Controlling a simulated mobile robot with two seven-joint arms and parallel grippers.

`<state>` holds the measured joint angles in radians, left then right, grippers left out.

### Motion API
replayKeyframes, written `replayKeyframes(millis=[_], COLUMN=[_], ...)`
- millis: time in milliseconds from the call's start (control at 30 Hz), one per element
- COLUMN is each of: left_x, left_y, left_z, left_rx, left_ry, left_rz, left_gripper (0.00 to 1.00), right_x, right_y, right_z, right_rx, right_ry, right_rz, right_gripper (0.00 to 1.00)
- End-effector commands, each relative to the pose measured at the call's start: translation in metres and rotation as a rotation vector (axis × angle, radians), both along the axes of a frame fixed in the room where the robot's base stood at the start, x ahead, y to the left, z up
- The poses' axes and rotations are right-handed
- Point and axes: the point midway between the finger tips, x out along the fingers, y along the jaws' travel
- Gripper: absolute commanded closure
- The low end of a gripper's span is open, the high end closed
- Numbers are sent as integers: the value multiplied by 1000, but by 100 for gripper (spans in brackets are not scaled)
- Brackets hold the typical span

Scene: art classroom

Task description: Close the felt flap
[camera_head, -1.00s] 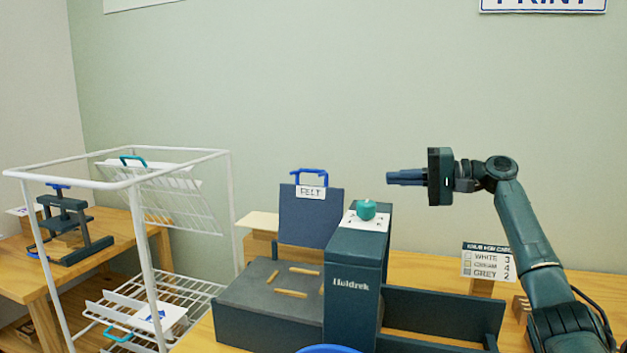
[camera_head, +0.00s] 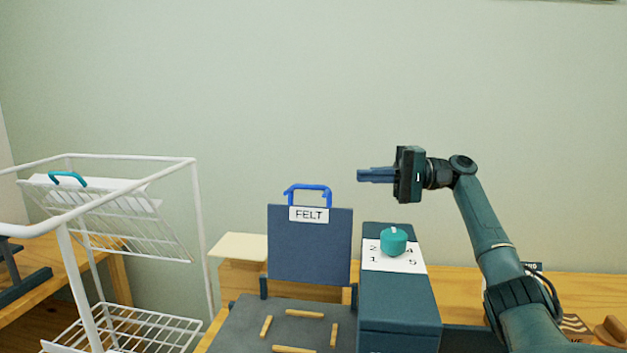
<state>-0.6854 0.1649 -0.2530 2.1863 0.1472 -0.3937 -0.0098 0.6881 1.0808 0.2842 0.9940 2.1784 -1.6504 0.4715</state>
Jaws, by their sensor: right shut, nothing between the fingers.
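The felt flap (camera_head: 310,246) is a dark blue panel with a white FELT label and a blue handle (camera_head: 307,190) on its top edge. It stands upright at the back of the dark grey bed (camera_head: 256,308), which has several short wooden strips on it. My right gripper (camera_head: 362,175) is shut and empty. It points left, above and to the right of the flap's handle, apart from it. My left gripper is not in view.
A dark teal housing (camera_head: 398,303) with a teal knob (camera_head: 394,240) on a numbered dial stands right of the flap, below my right gripper. A white wire rack (camera_head: 197,225) stands at the left. A cream board (camera_head: 239,247) lies behind the bed. The wall behind is bare.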

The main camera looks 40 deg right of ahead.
Motion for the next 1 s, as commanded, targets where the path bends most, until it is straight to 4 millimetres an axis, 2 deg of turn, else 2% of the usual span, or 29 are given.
replayKeyframes(millis=[467, 700, 1000], left_x=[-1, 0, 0], left_y=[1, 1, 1], left_z=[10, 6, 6], left_rx=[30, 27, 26], left_ry=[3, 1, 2], left_rz=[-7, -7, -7], left_gripper=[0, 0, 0], right_x=[57, 39, 31], right_y=[78, 96, 106], right_z=[1, -3, -2], right_rx=[0, -1, 1], right_ry=[0, 3, 3], right_rz=[5, 1, 0], right_gripper=[100, 100, 100])
